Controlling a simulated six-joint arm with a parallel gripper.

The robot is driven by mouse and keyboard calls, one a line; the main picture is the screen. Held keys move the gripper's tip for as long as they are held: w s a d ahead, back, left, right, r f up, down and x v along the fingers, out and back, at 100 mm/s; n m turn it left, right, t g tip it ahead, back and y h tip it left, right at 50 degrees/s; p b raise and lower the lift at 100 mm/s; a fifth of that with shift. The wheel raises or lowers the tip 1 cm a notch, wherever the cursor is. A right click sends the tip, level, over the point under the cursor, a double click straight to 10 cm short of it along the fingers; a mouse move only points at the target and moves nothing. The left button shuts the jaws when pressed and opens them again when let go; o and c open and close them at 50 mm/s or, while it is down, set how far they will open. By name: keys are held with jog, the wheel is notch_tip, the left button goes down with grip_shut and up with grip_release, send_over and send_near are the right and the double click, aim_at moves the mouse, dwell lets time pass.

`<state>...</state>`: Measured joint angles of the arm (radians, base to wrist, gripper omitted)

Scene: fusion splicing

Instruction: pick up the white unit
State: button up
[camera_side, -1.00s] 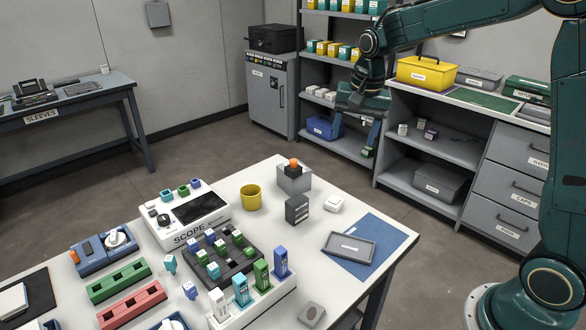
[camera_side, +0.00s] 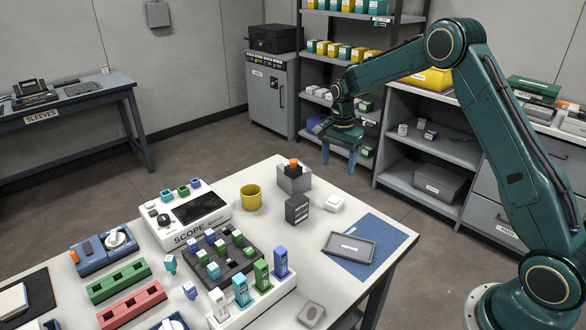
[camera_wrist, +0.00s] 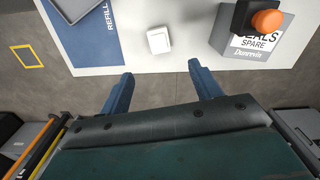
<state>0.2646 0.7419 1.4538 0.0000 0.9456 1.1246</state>
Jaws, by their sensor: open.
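A small white unit (camera_side: 334,204), a low block with a raised top, lies on the white table (camera_side: 232,189) near its right part. In the wrist view the white unit (camera_wrist: 159,40) shows just beyond my fingertips, roughly centred between them. My gripper (camera_side: 339,162) is above and behind the unit near the table's far edge, fingers pointing down, open and empty. Its two blue fingers (camera_wrist: 161,72) stand apart in the wrist view. Another upright white piece (camera_side: 218,302) stands in the front rack.
A dark grey box (camera_side: 297,208) stands close left of the unit. A grey box with an orange button (camera_side: 294,180) is behind it. A grey tray (camera_side: 350,247) lies on a blue mat (camera_side: 378,238) in front. A yellow cup (camera_side: 250,197) is farther left.

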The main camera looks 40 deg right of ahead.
send_over(335, 198)
jog(key=shift+f, duration=4.3)
jog(key=shift+f, duration=0.1)
jog(key=shift+a+f, duration=0.1)
jog(key=shift+f, duration=2.4)
jog(key=c, duration=1.1)
